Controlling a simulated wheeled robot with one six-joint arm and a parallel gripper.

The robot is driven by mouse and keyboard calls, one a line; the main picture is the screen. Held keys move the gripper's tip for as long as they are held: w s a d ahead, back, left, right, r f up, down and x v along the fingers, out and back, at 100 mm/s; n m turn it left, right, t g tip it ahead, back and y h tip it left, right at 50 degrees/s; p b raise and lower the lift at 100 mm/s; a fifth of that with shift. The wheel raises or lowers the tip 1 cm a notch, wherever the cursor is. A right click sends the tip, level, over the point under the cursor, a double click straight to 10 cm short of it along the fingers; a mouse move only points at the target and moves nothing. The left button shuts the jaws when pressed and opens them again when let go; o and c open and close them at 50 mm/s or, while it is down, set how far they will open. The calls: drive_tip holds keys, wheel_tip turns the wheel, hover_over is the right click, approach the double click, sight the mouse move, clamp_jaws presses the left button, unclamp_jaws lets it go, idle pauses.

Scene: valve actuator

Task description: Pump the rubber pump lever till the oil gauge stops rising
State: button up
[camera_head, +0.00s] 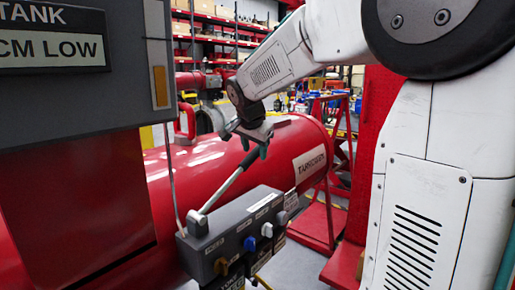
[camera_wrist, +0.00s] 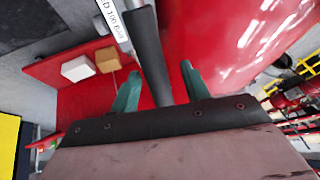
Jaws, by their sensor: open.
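The pump lever (camera_head: 226,188) is a grey bar that rises, tilted to the right, from a grey control box (camera_head: 232,240). Its dark rubber grip (camera_wrist: 149,50) shows in the wrist view. My gripper (camera_head: 255,141) is at the lever's upper end. In the wrist view my gripper's green fingertips (camera_wrist: 160,84) stand apart, one on each side of the grip, with visible gaps. No clear oil gauge shows; a yellow-orange strip (camera_head: 160,86) is on the dark panel at upper left, but I cannot tell what it is.
A large red tank (camera_head: 200,165) lies behind the control box. The dark panel (camera_head: 90,105) fills the left side. Red steps (camera_head: 318,225) stand to the right.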

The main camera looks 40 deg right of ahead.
drive_tip(key=v, duration=0.7)
drive_tip(key=shift+r, duration=0.4)
drive_tip(key=shift+s+a, duration=0.1)
drive_tip(key=shift+a, duration=0.05)
drive_tip(key=s+a+f+n+g+y, duration=0.1)
drive_tip(key=s+a+f+n, duration=0.3)
drive_tip(key=s, duration=0.6)
drive_tip(key=s+a+f+n+g+y, duration=0.1)
drive_tip(key=s+a+f+n, duration=0.4)
drive_tip(key=s, duration=0.5)
drive_tip(key=s+a+f+n+g+y, duration=0.1)
drive_tip(key=s+a+f+n, duration=0.3)
drive_tip(key=s, duration=0.6)
wheel_tip(320, 180, down, 3)
drive_tip(key=shift+a+r+n+y, duration=0.15)
drive_tip(key=shift+a+n+y, duration=0.25)
drive_tip(key=shift+n+y, duration=0.2)
drive_tip(key=shift+s, duration=0.1)
